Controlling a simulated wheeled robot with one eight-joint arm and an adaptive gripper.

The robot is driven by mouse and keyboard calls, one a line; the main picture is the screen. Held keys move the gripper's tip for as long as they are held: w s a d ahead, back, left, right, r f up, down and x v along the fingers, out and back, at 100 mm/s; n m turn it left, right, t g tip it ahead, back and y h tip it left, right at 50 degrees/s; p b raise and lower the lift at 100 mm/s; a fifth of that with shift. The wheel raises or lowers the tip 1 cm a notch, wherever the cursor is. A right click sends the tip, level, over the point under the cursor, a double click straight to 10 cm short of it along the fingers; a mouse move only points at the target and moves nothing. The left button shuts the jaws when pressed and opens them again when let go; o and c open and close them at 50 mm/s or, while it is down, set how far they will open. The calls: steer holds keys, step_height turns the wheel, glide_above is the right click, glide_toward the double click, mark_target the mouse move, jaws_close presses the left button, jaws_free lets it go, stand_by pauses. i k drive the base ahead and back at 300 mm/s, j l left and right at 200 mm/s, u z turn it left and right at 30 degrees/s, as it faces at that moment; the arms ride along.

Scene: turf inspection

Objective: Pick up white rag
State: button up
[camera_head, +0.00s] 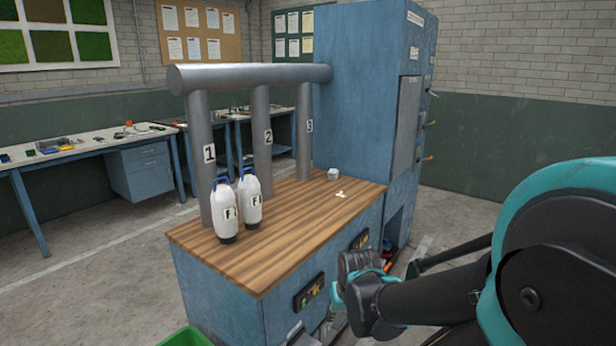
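No clearly recognisable rag shows. A small flat whitish piece (341,194) lies on the wooden top of the blue workbench (300,228), near its right edge; it is too small to tell whether it is the white rag. A small pale grey block-like thing (333,174) sits just behind it, close to the tall blue cabinet. My gripper (352,268) is in front of the bench at the lower right, apart from both things. My arm comes in from the right. The fingers are dark and folded together in view, so their opening cannot be told.
Two white bottles (224,211) (249,201) marked F stand on the bench's left, beside numbered grey pipes (262,138). A tall blue cabinet (362,95) stands behind. A green bin (187,337) is at the bottom. The bench top's front middle is clear.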

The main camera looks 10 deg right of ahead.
mark_target(332, 175)
steer(key=i+l+u, duration=0.25)
steer(key=l+u, duration=0.2)
steer(key=i+l+u, duration=0.35)
steer(key=l, duration=0.55)
steer(key=i+l+u, duration=0.1)
steer(key=l, duration=0.5)
steer(key=i+l+u, duration=0.1)
steer(key=l, duration=0.55)
steer(key=i+l+u, duration=0.1)
steer(key=l, duration=0.55)
